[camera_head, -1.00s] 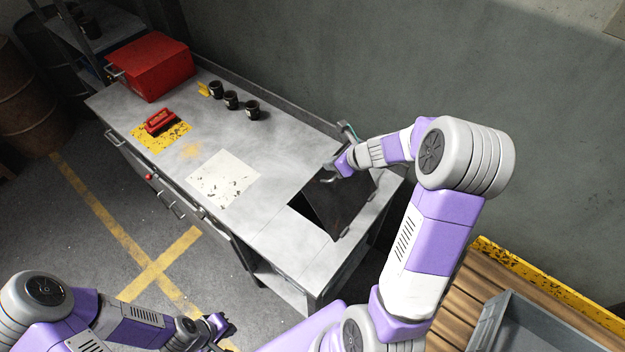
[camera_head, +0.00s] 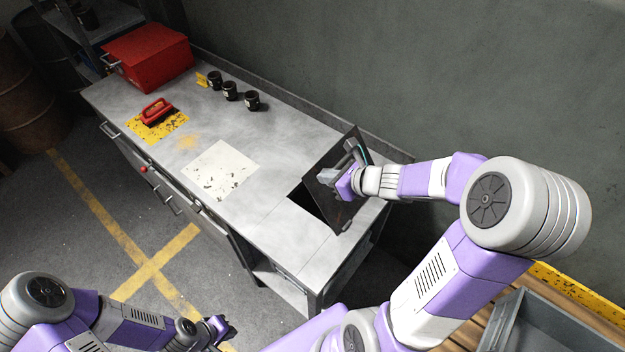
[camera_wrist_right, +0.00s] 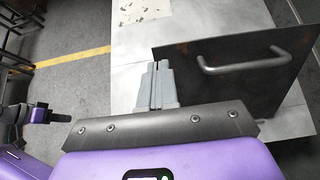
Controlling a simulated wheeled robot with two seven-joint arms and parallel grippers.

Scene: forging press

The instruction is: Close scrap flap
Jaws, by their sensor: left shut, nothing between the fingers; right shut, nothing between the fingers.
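The scrap flap (camera_head: 325,205) is a dark panel standing open and steeply tilted at the right end of the grey workbench. A dark opening (camera_head: 306,200) shows beside it in the bench top. In the right wrist view the flap (camera_wrist_right: 235,85) shows its face with a grey bar handle (camera_wrist_right: 245,65). My right gripper (camera_head: 328,178) is shut and empty, close to the flap's face; its fingers (camera_wrist_right: 155,88) overlap the flap's left edge in the wrist view. I cannot tell if they touch. My left gripper (camera_head: 224,330) is shut and empty, low over the floor.
A wall runs behind. A grey bin (camera_head: 545,322) sits at the lower right.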

